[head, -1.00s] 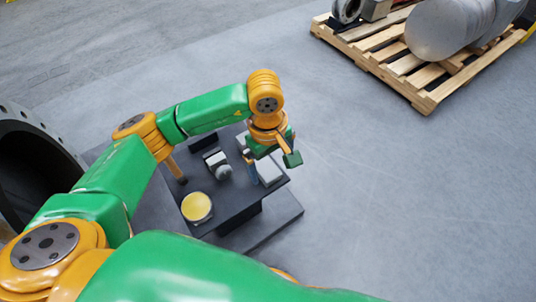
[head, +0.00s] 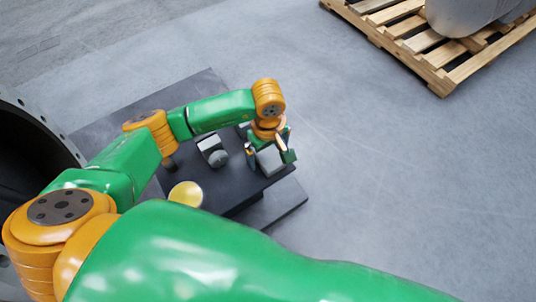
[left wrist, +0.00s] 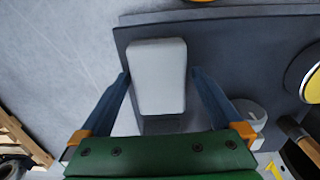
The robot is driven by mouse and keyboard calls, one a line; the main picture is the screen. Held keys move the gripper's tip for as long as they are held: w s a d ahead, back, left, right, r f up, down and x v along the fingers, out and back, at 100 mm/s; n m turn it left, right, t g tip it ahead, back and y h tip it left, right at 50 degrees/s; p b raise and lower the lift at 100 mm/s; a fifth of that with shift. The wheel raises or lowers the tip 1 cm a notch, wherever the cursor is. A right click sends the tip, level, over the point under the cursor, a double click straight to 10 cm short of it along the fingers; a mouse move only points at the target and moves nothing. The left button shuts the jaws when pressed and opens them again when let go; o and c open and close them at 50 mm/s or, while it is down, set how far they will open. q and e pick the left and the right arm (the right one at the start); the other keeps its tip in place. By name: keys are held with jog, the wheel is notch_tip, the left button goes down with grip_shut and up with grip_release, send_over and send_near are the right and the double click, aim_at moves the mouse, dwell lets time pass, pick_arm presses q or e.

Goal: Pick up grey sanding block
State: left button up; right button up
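The grey sanding block (head: 269,160) is a pale, rounded rectangular block at the right end of the dark table (head: 243,194). My left gripper (head: 270,157) is over it, with the fingers pointing down. In the left wrist view the block (left wrist: 157,70) lies between the two blue fingers of the open gripper (left wrist: 159,76). A gap shows on each side, so neither finger seems to touch it. My right gripper is out of view.
A yellow round item (head: 186,194) and a grey-white cylindrical part (head: 216,154) are on the same table. A large dark flanged ring (head: 30,140) is at the left. A wooden pallet (head: 432,62) stands at the back right. The floor right of the table is clear.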

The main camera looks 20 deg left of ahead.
aim_at(267, 154)
pick_arm(q)
jog(key=c, duration=1.4)
jog(key=shift+r, duration=0.15)
jog(key=shift+w+r, duration=0.1)
jog(key=shift+r, duration=0.25)
jog(key=r, duration=0.3)
jog(key=shift+s+p, duration=0.2)
jog(key=shift+p, duration=0.15)
jog(key=s+a+r+p, duration=0.1)
jog(key=s+r+p, duration=0.2)
jog(key=s, duration=0.1)
jog(key=s+a+r+p, duration=0.1)
jog(key=s+r+p, duration=0.2)
jog(key=s, duration=0.2)
jog(key=s+a+r+p, duration=0.1)
jog(key=s+r+p, duration=0.2)
jog(key=s, duration=0.1)
jog(key=shift+s+a, duration=0.15)
jog(key=shift+a, duration=0.2)
